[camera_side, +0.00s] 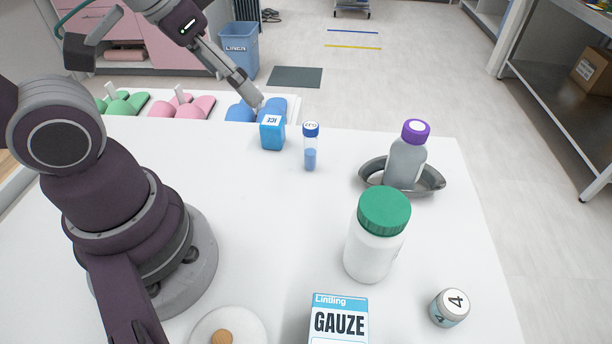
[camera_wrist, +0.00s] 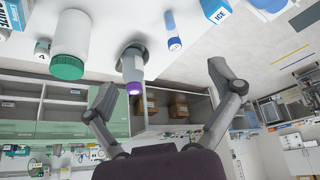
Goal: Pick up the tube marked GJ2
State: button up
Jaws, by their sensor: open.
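The tube (camera_side: 311,150) stands upright on the white table, just right of the blue ICE box. It has a blue cap with a white label and blue contents low down. The label's lettering is too small to read surely. In the wrist view, which is turned over, the tube (camera_wrist: 171,28) shows near the top with its cap downward. My gripper (camera_side: 253,99) is up at the table's far edge, left of the tube and apart from it. In the wrist view my gripper (camera_wrist: 162,78) has its fingers spread wide with nothing held between them.
The ICE box (camera_side: 272,133) stands close left of the tube. A purple-capped bottle (camera_side: 405,162) stands in a metal dish (camera_side: 437,180) to the right. A green-capped jar (camera_side: 374,245), a gauze box (camera_side: 339,320) and a small jar (camera_side: 449,308) are nearer. The table's middle is clear.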

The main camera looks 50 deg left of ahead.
jog(key=c, duration=0.6)
jog(key=m+g, duration=0.5)
jog(key=m, duration=1.1)
send_over(311, 126)
jog(key=f, duration=0.4)
jog(key=shift+s+d+f, duration=0.15)
jog(key=shift+s+f, duration=0.1)
jog(key=shift+w+f+m+g, duration=0.15)
jog(key=shift+w+f+m, duration=0.1)
jog(key=shift+f+m, duration=0.3)
jog(key=shift+w+f+m+g, duration=0.2)
jog(key=shift+f+m, duration=0.2)
jog(key=shift+m, duration=0.15)
jog(key=f, duration=1)
jog(key=shift+s+a, duration=0.15)
jog(key=shift+a, duration=0.05)
jog(key=shift+c, duration=0.2)
